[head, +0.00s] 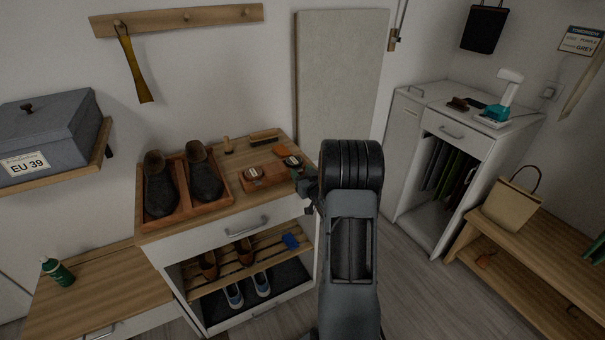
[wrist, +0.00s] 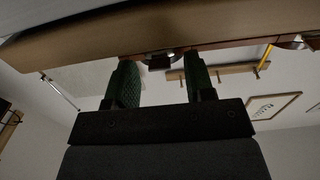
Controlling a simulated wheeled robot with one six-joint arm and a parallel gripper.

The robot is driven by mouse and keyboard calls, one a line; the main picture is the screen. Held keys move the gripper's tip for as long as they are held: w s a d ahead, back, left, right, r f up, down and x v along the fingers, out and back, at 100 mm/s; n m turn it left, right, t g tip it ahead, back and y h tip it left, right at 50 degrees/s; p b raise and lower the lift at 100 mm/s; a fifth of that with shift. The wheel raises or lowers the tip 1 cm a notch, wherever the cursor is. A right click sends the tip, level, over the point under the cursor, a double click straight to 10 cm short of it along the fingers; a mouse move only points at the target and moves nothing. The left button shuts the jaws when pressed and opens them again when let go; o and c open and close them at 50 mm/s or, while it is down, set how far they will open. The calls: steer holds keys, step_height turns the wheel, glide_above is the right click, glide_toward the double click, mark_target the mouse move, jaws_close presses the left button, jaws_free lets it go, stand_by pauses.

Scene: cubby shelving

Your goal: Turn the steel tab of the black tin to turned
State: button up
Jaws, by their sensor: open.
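A small round dark tin (head: 293,161) stands near the right end of the wooden cabinet top, just behind my gripper. Its steel tab is too small to make out in the head view. My gripper (head: 303,180) is at the right edge of the cabinet top, close to the tin and partly hidden by my arm. In the wrist view my gripper (wrist: 160,60) shows two green fingers spread apart. A small dark thing with a shiny metal part (wrist: 160,54) shows between the fingertips; I cannot tell whether they touch it.
A wooden tray (head: 180,218) holds dark shoes; brushes (head: 263,136) lie behind. The cabinet's drawer front (head: 225,237) is below. A white cabinet (head: 440,118) stands right.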

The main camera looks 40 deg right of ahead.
steer(key=shift+c, duration=0.3)
jaws_close()
steer(key=shift+m, duration=0.3)
steer(key=shift+m+b, duration=0.55)
steer(key=shift+m, duration=0.55)
steer(key=m, duration=0.3)
steer(key=shift+m, duration=0.3)
steer(key=m, duration=0.4)
steer(key=shift+f, duration=0.1)
steer(key=shift+s+f+m, duration=0.1)
steer(key=shift+m, duration=1.1)
